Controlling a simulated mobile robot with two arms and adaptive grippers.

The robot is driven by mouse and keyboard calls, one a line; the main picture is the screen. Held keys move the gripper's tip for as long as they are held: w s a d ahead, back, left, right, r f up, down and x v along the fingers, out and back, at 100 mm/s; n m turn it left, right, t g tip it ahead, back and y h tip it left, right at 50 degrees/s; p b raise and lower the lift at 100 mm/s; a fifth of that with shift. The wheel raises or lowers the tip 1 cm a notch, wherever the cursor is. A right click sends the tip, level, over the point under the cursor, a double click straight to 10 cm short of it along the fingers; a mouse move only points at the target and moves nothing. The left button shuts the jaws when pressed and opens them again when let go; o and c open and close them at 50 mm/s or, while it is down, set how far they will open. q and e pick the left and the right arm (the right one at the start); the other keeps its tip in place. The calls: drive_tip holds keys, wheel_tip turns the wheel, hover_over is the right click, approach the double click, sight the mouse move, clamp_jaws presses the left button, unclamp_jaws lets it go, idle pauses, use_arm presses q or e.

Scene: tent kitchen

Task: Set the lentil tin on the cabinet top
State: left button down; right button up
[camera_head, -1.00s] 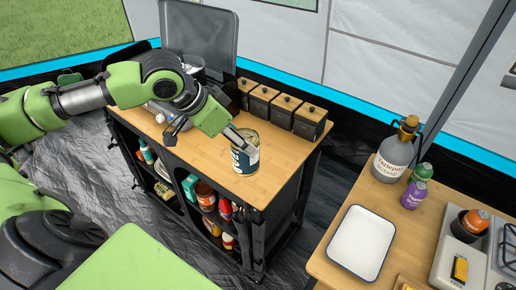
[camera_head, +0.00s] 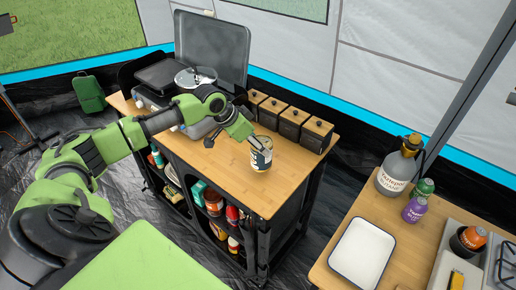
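The lentil tin (camera_head: 262,159), a metal tin with a dark blue and cream label, is upright over the wooden cabinet top (camera_head: 262,193), near its right part. Its base looks at or very close to the wood; I cannot tell for sure whether it touches. My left gripper (camera_head: 257,142) comes in from the left and is shut on the tin near its rim. One finger lies across the tin's upper side; the other finger is mostly hidden. My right gripper is not in view.
Several dark boxes with wooden lids (camera_head: 290,120) stand along the cabinet's back edge. A stove with a raised grey lid (camera_head: 212,47) and a pot (camera_head: 195,77) takes up its left part. The wood in front of the tin is clear. A white tray (camera_head: 362,250) lies on the right table.

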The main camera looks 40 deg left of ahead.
use_arm(q)
drive_tip(key=f+p, duration=0.1)
drive_tip(key=f, duration=0.2)
drive_tip(key=shift+w+a+p, duration=0.1)
drive_tip(key=shift+w+p, duration=0.2)
drive_tip(key=shift+p, duration=0.1)
drive_tip(key=shift+f, duration=0.25)
drive_tip(key=shift+f, duration=0.15)
drive_tip(key=c, duration=0.9)
unclamp_jaws()
drive_tip(key=shift+s, duration=0.1)
drive_tip(key=shift+b+v, duration=1.4)
drive_tip(key=shift+v, duration=4.7)
